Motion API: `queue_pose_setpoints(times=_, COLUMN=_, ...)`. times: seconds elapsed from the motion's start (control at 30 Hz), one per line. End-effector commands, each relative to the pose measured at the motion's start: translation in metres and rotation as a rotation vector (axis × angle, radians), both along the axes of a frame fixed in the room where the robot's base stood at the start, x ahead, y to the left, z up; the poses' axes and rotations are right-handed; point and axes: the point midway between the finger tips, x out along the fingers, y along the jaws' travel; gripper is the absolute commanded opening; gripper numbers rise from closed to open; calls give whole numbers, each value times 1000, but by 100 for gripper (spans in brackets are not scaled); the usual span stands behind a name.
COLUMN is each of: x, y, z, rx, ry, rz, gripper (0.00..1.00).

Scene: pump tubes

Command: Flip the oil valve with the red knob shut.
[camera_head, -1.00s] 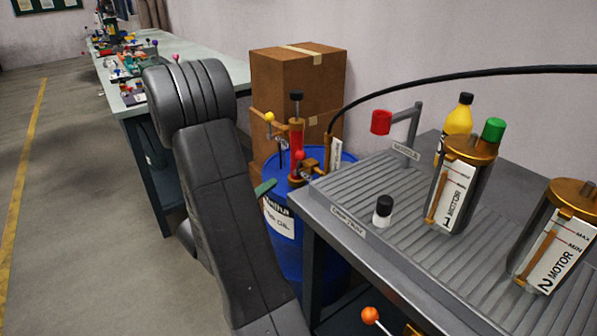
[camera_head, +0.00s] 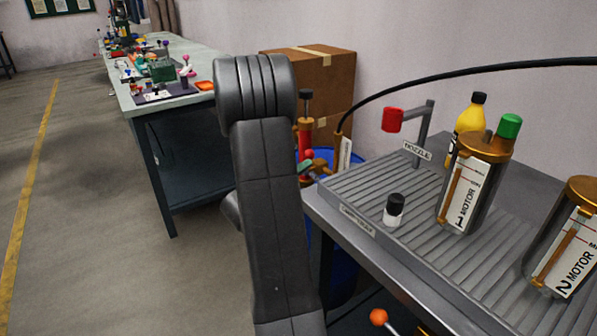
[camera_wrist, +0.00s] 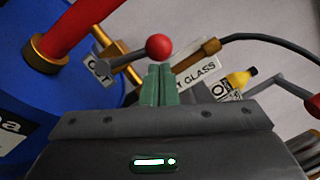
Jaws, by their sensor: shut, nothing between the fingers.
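The red knob (camera_wrist: 159,47) sits on the end of a short grey lever (camera_wrist: 125,61) in the wrist view. The lever is beside brass pipework (camera_wrist: 198,53) and a sign reading OUT (camera_wrist: 98,71). My gripper (camera_wrist: 159,72) has its green fingers together with nothing between them. Its tips are just below the red knob in that picture; I cannot tell whether they touch it. In the head view the red knob (camera_head: 309,154) shows just right of my arm, which hides part of the valve and pump.
A blue drum (camera_wrist: 25,70) carries the red pump tube (camera_wrist: 85,25). The grey bench (camera_head: 335,205) with a nozzle stand, a small bottle (camera_head: 394,210) and the motor canisters (camera_head: 470,185) is close on the right. A black hose (camera_head: 440,75) arches above. Floor is free at left.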

Motion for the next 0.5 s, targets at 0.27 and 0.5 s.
queue_pose_setpoints(times=0.27, x=0, y=0, z=1, rx=-2, ry=3, rz=0, gripper=0)
queue_pose_setpoints(times=0.5, x=4, y=3, z=10, rx=-45, ry=63, rz=-1, gripper=0)
